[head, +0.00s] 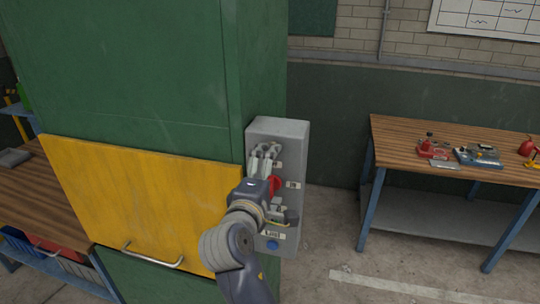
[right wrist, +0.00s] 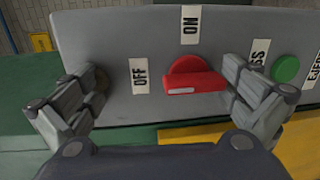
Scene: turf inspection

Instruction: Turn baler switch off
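The red baler switch (right wrist: 195,78) is a rotary knob with a bar handle and a white mark on one side. It sits on a grey control box (head: 291,136) on the side of the green baler. In the right wrist view, an OFF label (right wrist: 140,76) is left of the knob and an ON label (right wrist: 190,25) is above it. My right gripper (head: 276,184) is open in front of the box, with one finger on each side of the switch. Contact is not clear. The switch shows partly behind my gripper in the head view (head: 275,184). My left gripper is out of view.
A green button (right wrist: 286,68) sits beside the right finger in the wrist view. A blue button (head: 272,244) is low on the box. A yellow door (head: 150,195) with a handle is on the baler's front. A workbench (head: 420,140) with tools stands at right.

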